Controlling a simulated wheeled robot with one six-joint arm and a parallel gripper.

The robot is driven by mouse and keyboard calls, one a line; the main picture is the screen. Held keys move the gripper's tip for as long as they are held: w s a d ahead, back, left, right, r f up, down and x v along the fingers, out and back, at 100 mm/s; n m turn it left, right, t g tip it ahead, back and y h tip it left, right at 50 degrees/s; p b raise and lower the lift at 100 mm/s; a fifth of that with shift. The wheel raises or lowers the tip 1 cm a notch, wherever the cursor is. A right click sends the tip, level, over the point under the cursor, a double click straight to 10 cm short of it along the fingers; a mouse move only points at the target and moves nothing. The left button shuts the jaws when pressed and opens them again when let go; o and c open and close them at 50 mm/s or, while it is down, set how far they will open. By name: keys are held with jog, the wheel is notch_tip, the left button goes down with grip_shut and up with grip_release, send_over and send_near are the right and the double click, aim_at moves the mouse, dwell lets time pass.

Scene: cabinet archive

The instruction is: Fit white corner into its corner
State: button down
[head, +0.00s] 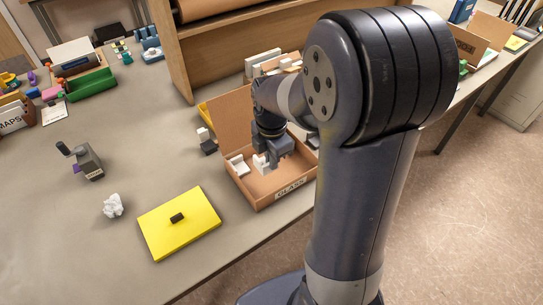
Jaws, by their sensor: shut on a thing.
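An open brown cardboard box (265,203) labelled GLASS stands near the table's front edge, beside my arm. Its tall back flap stands up. One white corner piece (238,165) sits in the left back part of the box. My gripper (267,158) reaches down into the box and is shut on another white corner piece (260,165), to the right of the first. The held piece is small and partly covered by the gripper. I cannot tell whether it touches the box. The right part of the box is hidden behind my arm.
A yellow panel with a dark handle (160,238) lies left of the box. Crumpled paper (113,205) and a grey tape dispenser (88,161) are farther left. A small black and white item (207,141) stands by the box's left back. A wooden shelf (180,70) rises behind.

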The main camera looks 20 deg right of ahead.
jog(key=shift+f+b, duration=2.25)
jog(key=shift+f, duration=1.2)
jog(key=c, duration=1.5)
grip_release()
jog(key=shift+c, duration=0.6)
jog(key=shift+r, duration=0.1)
jog(key=shift+r+p, duration=2.9)
jog(key=shift+r, duration=0.6)
